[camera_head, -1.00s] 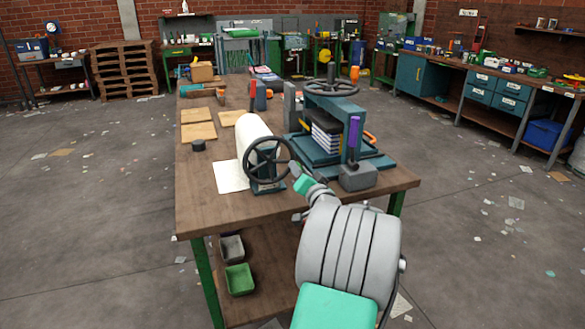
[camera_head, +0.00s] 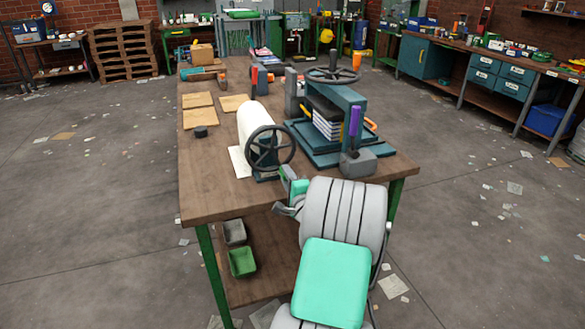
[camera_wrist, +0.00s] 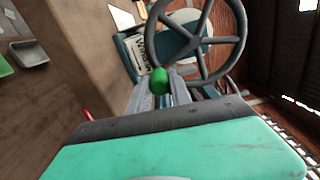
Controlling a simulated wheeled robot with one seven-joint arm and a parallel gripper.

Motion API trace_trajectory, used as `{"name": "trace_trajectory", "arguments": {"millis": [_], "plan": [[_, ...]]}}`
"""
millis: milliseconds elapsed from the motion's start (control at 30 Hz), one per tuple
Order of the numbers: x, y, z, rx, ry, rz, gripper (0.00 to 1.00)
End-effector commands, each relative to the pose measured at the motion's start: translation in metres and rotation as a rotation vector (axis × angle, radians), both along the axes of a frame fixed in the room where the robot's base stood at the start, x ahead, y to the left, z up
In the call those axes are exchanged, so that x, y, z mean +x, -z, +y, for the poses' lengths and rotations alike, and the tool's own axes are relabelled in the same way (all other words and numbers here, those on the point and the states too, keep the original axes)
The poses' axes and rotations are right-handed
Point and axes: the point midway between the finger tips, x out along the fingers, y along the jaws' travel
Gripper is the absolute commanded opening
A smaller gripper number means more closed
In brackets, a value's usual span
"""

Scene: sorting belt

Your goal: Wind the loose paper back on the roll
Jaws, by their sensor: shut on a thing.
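The white paper roll (camera_head: 251,122) lies on a stand on the wooden table, with a dark spoked handwheel (camera_head: 269,149) at its near end. A flat piece of loose paper (camera_head: 238,160) shows on the table to the left of the roll. My gripper (camera_head: 288,186) is at the table's near edge, beside the wheel's lower right. In the wrist view the handwheel (camera_wrist: 205,45) fills the upper middle, and my gripper (camera_wrist: 160,90) is shut on a green knob (camera_wrist: 160,81) by the wheel's rim. The roll is mostly hidden there.
A teal press (camera_head: 335,115) with its own handwheel stands right of the roll, with a grey block holding a purple-handled tool (camera_head: 355,130) in front. Tan boards (camera_head: 198,108) and a small dark cylinder (camera_head: 200,132) lie at left. Bins (camera_head: 241,262) sit below.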

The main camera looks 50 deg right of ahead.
Motion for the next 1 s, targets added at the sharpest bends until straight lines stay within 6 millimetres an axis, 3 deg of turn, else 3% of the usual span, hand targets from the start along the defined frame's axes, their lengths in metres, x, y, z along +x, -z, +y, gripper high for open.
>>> {"name": "trace_trajectory", "arguments": {"millis": [1000], "plan": [[0.030,-0.006,0.062,0.817,0.000,-0.406,0.00]]}}
